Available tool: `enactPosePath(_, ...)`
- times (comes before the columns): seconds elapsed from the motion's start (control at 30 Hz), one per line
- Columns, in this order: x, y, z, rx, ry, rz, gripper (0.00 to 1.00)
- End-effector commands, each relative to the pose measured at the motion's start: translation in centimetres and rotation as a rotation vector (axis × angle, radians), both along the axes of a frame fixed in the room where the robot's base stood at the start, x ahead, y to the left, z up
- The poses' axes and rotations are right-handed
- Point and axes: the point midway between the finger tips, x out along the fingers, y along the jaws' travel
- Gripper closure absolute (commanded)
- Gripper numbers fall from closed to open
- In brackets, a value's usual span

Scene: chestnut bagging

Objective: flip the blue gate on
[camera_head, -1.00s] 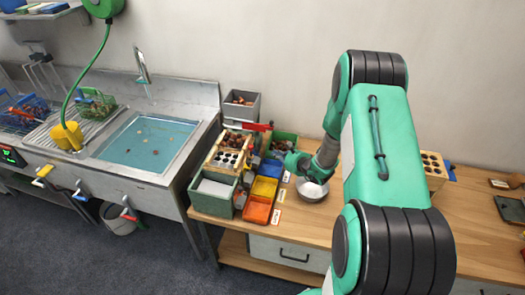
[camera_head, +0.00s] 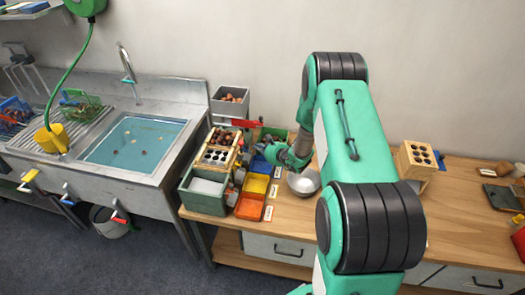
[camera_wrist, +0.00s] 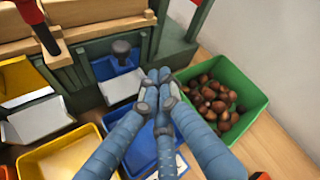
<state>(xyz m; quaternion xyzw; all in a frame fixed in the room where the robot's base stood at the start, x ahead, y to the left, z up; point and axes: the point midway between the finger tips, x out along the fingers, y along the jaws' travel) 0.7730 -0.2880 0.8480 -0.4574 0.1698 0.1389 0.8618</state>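The blue gate (camera_wrist: 104,68) is a small blue panel in the dark green front of the wooden sorter, above a pale chute (camera_wrist: 122,87). A dark round knob (camera_wrist: 122,48) stands at its top. My gripper (camera_wrist: 158,76) has its blue-grey fingers drawn together just right of the gate, above the blue tray (camera_wrist: 139,152). I see nothing between the fingertips. They look apart from the knob. In the head view my gripper (camera_head: 267,153) is small beside the sorter (camera_head: 217,154), and the gate cannot be made out there.
A green bin of chestnuts (camera_wrist: 258,97) stands close right of my fingers. A yellow tray (camera_wrist: 88,132) is at left, below another pale flap (camera_wrist: 38,120). A metal bowl (camera_head: 304,184) sits right of the trays. The bench (camera_head: 350,212) has free room at right.

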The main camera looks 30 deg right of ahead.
Motion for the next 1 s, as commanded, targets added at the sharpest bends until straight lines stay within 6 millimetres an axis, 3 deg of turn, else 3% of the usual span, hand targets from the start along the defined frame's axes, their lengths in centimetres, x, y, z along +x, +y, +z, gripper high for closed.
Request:
enactPosePath(0.27,2.5,0.3,-1.2,0.001,0.000,0.000,1.00)
enactPosePath(0.7,1.0,2.2,1.2,-0.001,-0.001,0.001,1.00)
enactPosePath(1.0,0.6,2.7,1.6,0.000,0.000,0.000,1.00)
